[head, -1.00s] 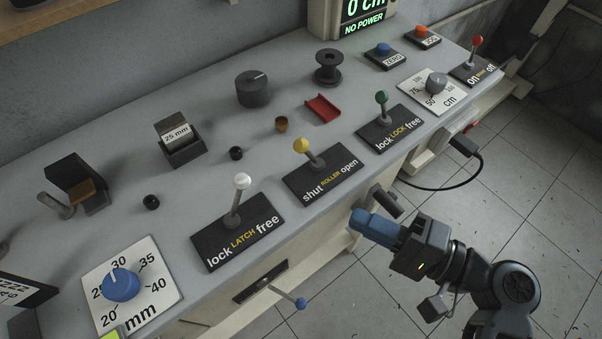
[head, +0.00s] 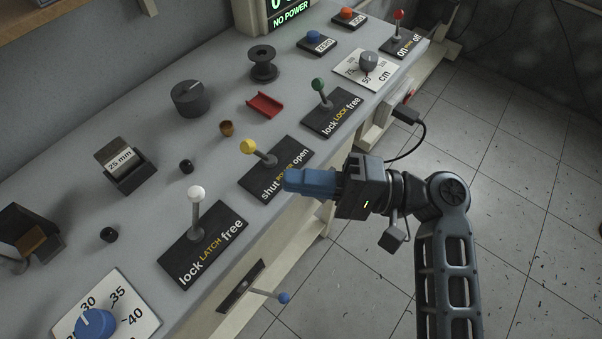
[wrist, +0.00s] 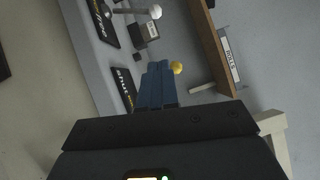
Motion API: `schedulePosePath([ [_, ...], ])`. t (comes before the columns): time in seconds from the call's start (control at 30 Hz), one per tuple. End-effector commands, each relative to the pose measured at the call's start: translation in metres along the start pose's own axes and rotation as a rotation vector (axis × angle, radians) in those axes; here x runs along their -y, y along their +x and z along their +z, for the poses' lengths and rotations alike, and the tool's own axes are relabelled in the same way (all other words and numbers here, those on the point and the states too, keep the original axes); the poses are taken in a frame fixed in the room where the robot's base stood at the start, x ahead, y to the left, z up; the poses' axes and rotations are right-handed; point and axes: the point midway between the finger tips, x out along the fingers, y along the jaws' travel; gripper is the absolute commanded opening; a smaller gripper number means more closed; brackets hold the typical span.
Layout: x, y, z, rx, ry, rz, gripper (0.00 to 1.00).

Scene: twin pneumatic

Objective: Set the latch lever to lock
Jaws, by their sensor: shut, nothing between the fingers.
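The latch lever (head: 197,212) is a grey stick with a white ball knob on a black plate (head: 228,229) marked lock, LATCH, free. In the head view it stands near upright, and I cannot tell which end it is set to. It also shows at the top of the wrist view (wrist: 154,12). My gripper (head: 289,181) has blue fingers, shut and empty. It is over the front edge of the console, right of the latch lever and apart from it, overlapping the right part of the roller plate in the head view.
The yellow-knobbed roller lever (head: 258,152) is just left of my fingertips. The green-knobbed lock lever (head: 321,92) stands behind. A blue-tipped lever (head: 283,297) sticks out from the console's front below. A blue dial (head: 96,323) is at the near left.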

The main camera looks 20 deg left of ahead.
Motion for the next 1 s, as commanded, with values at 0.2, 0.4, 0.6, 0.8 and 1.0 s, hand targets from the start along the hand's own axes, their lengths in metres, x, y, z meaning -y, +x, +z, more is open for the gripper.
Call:
schedulePosePath([
  [0.2, 0.002, 0.046, 0.001, 0.005, 0.001, 0.001, 0.0],
  [0.4, 0.003, 0.078, 0.009, 0.002, 0.003, 0.001, 0.0],
  [0.6, 0.002, 0.093, 0.025, 0.001, 0.001, 0.0, 0.0],
  [0.8, 0.0, 0.097, 0.028, -0.001, 0.0, 0.0, 0.0],
  [1.0, 0.0, 0.097, 0.028, -0.001, 0.0, 0.0, 0.0],
])
